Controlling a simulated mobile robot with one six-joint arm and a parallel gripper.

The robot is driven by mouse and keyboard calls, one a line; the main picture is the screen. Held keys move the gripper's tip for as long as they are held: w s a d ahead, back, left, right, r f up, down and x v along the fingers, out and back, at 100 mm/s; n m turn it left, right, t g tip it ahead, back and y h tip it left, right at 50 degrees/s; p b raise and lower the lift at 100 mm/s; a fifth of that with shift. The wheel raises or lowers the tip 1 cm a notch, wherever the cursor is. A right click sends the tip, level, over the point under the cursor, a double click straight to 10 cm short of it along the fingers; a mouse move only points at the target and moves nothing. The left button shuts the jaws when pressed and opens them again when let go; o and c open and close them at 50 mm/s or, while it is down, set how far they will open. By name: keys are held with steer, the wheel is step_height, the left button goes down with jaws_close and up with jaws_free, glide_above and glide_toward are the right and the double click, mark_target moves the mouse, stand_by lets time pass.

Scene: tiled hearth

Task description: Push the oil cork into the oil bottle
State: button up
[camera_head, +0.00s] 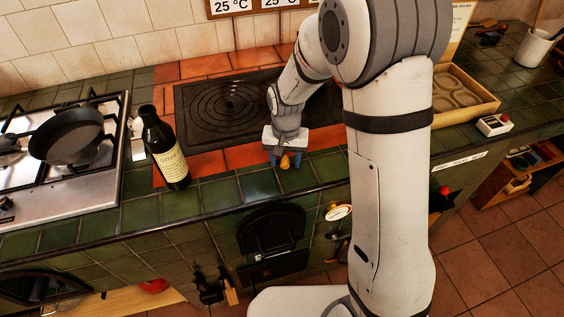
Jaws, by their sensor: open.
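The oil bottle (165,148), dark with a cream label, stands on the tiled counter left of the black hotplate. Its top looks dark, and I cannot make out its opening. My gripper (285,161) points down low over the orange tiles at the hotplate's front edge, well to the right of the bottle. It is open. A small orange-brown piece, which looks like the oil cork (285,162), shows at the fingers. I cannot tell whether the fingers touch it.
A gas hob with a dark pan (67,136) is on the left. The black hotplate (225,108) lies behind the bottle and gripper. Green tiles between bottle and gripper are clear.

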steer(key=shift+c, duration=0.2)
steer(key=c, duration=1)
